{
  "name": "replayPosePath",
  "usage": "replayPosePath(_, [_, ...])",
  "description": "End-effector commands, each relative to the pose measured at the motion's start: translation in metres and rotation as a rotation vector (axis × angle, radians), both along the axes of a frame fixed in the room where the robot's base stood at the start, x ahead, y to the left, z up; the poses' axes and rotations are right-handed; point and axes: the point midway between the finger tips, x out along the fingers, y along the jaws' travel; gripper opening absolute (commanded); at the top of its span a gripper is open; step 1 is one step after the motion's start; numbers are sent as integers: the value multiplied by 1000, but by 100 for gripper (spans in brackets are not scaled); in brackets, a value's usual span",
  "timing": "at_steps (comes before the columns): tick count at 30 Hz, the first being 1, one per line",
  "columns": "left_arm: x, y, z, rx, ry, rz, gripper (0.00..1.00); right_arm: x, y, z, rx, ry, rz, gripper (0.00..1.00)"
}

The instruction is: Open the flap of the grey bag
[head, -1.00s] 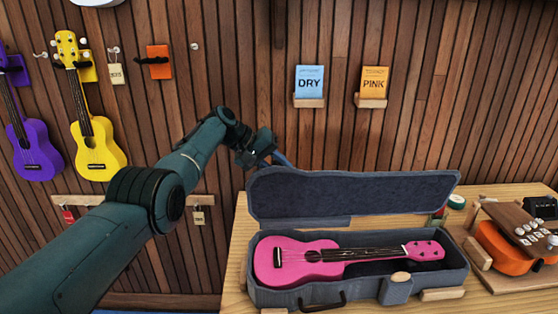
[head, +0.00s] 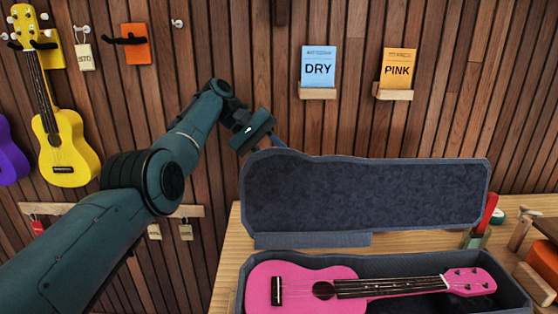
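The grey bag (head: 505,280) lies on the wooden bench in the head view, its front cut off by the bottom edge. Its flap (head: 365,195) stands raised at the back, with the dark lining facing me. A pink ukulele (head: 305,288) lies inside, its neck to the right. My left gripper (head: 276,145) is at the flap's upper left corner, its fingers partly hidden behind the edge. I cannot tell whether they grip or only touch it. My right gripper is not in view.
A bare strip of wooden bench (head: 228,240) shows left of the bag. A red item (head: 488,212) stands behind it at the right, near an orange ukulele (head: 541,263). DRY (head: 318,68) and PINK (head: 397,70) cards sit on wall ledges. A yellow ukulele (head: 62,140) hangs at left.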

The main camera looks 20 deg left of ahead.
Motion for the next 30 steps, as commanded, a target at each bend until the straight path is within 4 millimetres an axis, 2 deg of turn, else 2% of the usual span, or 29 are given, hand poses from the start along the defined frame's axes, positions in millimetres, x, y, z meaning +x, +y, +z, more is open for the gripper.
replayPosePath(10, [-2, -3, 0, -4, 8, -6, 0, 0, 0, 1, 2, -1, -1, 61])
replayPosePath(11, [-2, -3, 0, -4, 8, -6, 28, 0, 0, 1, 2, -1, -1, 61])
replayPosePath(18, [-1, -1, 0, -2, 5, -4, 48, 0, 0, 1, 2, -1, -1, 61])
replayPosePath(30, [0, -1, 6, -1, 3, -1, 49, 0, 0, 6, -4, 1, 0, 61])
